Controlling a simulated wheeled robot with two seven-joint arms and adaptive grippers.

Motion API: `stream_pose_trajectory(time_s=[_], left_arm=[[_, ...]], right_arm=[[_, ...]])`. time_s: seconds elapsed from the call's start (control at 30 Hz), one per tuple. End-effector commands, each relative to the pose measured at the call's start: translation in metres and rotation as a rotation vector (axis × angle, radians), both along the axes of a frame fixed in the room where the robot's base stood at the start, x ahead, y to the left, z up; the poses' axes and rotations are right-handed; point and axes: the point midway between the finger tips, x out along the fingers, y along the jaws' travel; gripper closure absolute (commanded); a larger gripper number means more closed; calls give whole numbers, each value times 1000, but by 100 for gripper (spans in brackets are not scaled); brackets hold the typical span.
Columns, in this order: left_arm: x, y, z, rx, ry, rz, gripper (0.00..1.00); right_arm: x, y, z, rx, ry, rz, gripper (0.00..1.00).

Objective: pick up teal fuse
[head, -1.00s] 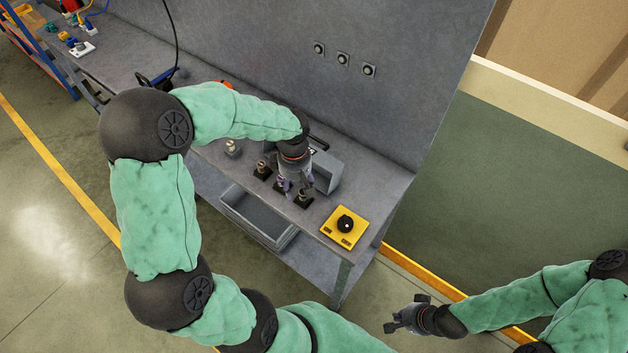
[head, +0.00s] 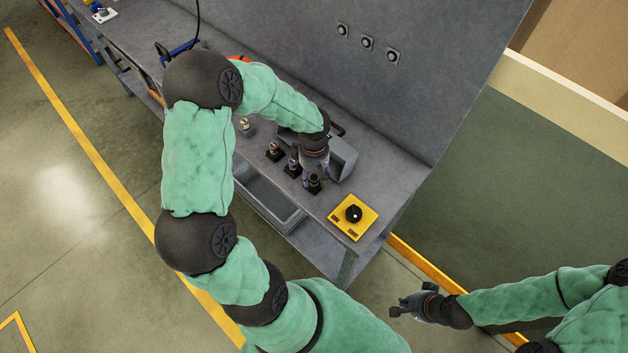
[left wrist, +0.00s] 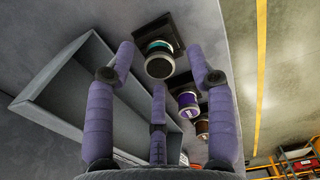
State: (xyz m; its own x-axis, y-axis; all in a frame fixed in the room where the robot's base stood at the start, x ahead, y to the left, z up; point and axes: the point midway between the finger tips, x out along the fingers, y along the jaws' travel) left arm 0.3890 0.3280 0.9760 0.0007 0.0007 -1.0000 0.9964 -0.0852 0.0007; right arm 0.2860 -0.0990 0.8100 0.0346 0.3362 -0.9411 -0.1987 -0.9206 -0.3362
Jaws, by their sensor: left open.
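The teal fuse (left wrist: 158,61) stands on a square black base at the front end of a row of fuses. In the head view the teal fuse (head: 314,181) is partly covered by my left gripper (head: 317,174). In the left wrist view my left gripper (left wrist: 157,80) is open, with its purple fingers spread. The teal fuse shows between the two upper fingertips, and I cannot tell whether they touch it. My right gripper (head: 408,304) is empty, away from the bench, with its fingers apart.
A purple fuse (left wrist: 188,104) and a brown fuse (left wrist: 202,128) stand close beside the teal one. A grey bin (left wrist: 75,90) lies on the other side. A yellow box with a black knob (head: 367,222) sits near the bench end. An open drawer (head: 262,198) is below.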

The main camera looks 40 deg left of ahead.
Motion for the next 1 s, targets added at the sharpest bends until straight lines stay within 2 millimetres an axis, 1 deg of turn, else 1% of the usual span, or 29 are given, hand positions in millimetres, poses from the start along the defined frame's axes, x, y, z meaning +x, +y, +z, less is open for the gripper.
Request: stream_pose_trajectory(time_s=[0.03,0.1,0.2,0.47,0.57,0.6,0.67,1.0], left_arm=[[-1,1,-9,-2,3,0,46],[-1,0,-18,-1,3,-1,46],[0,0,-25,-1,1,0,46],[0,0,-26,-1,-1,0,46],[0,0,-26,-1,-1,0,71],[0,0,-26,-1,-1,0,82],[0,0,-26,-1,-1,0,99],[0,0,-26,0,-1,0,100]], right_arm=[[0,0,-1,0,0,0,100],[0,0,-2,0,0,0,100],[0,0,-3,0,0,0,100],[0,0,-3,0,0,0,100],[0,0,-3,0,0,0,100],[0,0,-3,0,0,0,100],[0,0,-3,0,0,0,100],[0,0,-3,0,0,0,100]])
